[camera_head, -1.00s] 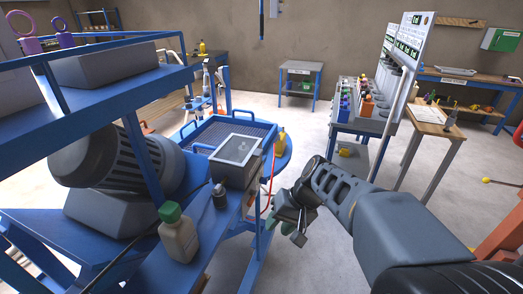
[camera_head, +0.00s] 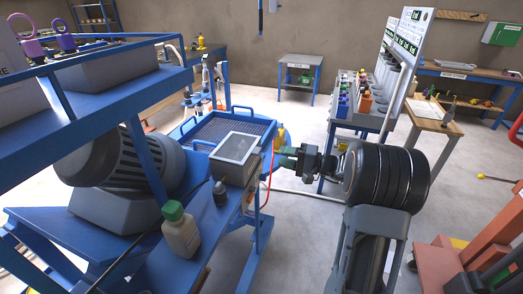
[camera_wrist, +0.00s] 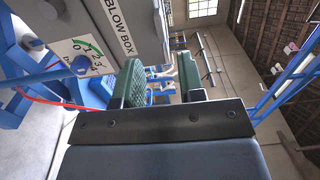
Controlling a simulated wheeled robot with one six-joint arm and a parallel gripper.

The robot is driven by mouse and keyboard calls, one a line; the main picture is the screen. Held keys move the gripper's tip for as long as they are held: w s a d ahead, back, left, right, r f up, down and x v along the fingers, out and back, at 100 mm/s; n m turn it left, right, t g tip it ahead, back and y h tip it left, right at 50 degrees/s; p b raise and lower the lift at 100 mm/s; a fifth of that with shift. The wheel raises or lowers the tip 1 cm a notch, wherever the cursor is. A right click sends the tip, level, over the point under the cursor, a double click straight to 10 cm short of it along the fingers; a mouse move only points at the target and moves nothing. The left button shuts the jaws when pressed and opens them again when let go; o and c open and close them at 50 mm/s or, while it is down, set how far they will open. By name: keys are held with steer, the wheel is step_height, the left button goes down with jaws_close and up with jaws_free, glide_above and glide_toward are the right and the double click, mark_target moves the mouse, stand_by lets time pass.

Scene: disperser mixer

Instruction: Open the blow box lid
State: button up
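The blow box (camera_head: 232,172) is a grey box on the blue frame, left of my gripper in the head view. Its lid (camera_head: 237,147), a pale frame with a clear window, lies shut on top. In the wrist view the blow box (camera_wrist: 90,28) fills the upper left, with its name label turned sideways. My gripper (camera_head: 287,159) is just right of the box in the head view. In the wrist view its green-padded fingers (camera_wrist: 160,85) stand apart with nothing between them; the left finger is close beside the box. I cannot tell whether they touch.
A dial plate (camera_wrist: 85,55) and a red hose (camera_wrist: 50,98) are by the box. A green-capped bottle (camera_head: 180,231) and a small dark bottle (camera_head: 219,193) stand on the blue frame's near ledge. A blue tray (camera_head: 222,128) is behind the box.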

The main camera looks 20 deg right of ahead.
mark_target(260, 152)
steer(key=p+x, duration=0.1)
steer(key=x, duration=0.7)
steer(key=shift+p, duration=0.35)
jaws_close()
